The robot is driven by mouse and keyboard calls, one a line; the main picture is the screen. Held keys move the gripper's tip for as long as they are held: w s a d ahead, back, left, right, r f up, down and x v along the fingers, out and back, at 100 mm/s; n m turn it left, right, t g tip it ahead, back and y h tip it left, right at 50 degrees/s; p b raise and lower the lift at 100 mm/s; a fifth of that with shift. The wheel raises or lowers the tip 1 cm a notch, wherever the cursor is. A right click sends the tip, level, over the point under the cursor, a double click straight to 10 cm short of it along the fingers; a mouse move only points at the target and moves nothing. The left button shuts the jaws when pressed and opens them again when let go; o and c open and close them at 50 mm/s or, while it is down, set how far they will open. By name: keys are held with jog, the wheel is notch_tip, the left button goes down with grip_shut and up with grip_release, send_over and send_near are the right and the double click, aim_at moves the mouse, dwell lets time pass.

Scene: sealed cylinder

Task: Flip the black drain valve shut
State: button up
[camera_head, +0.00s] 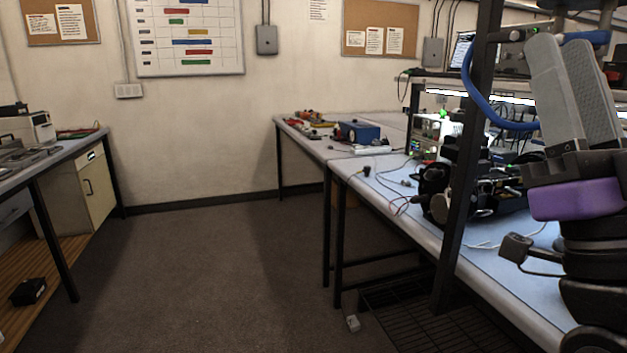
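I cannot make out a black drain valve or a sealed cylinder in this view. What looks like my gripper (562,48) is at the right edge, with two broad grey fingers pointing up above a purple block and black links. The fingers are seen at a slant and look close together, so I cannot tell whether they are open or shut. Nothing is clearly held between them. My arm hides part of the bench behind it.
A long blue-topped workbench (392,192) runs along the right, with black equipment (434,182), a blue box (357,132) and cables on it. A dark upright post (466,160) rises at its front edge. Another bench (68,150) stands left. The floor (200,265) between is mostly clear.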

jog(key=s+d+f+m+g+h+p, duration=0.1)
jog(key=s+f+m+g+h, duration=0.15)
jog(key=f, duration=0.65)
jog(key=s+f+m+g+h+p, duration=0.15)
jog(key=f+h, duration=0.25)
jog(key=f, duration=0.5)
jog(key=s+d+f+m+g+h+p, duration=0.1)
jog(key=s+f+m+g+h, duration=0.15)
jog(key=f, duration=0.65)
jog(key=s+a+f+n+g+y+p, duration=0.1)
jog(key=s+f+g, duration=0.3)
jog(key=s+f, duration=0.4)
jog(key=s+a+f+n+g+y+p, duration=0.1)
jog(key=s+a+f+n+g+p, duration=0.2)
jog(key=s+f, duration=0.5)
jog(key=s+g, duration=0.1)
jog(key=s, duration=0.6)
jog(key=shift+s+f+y, duration=0.15)
jog(key=shift+f+y, duration=0.25)
jog(key=shift+n, duration=0.25)
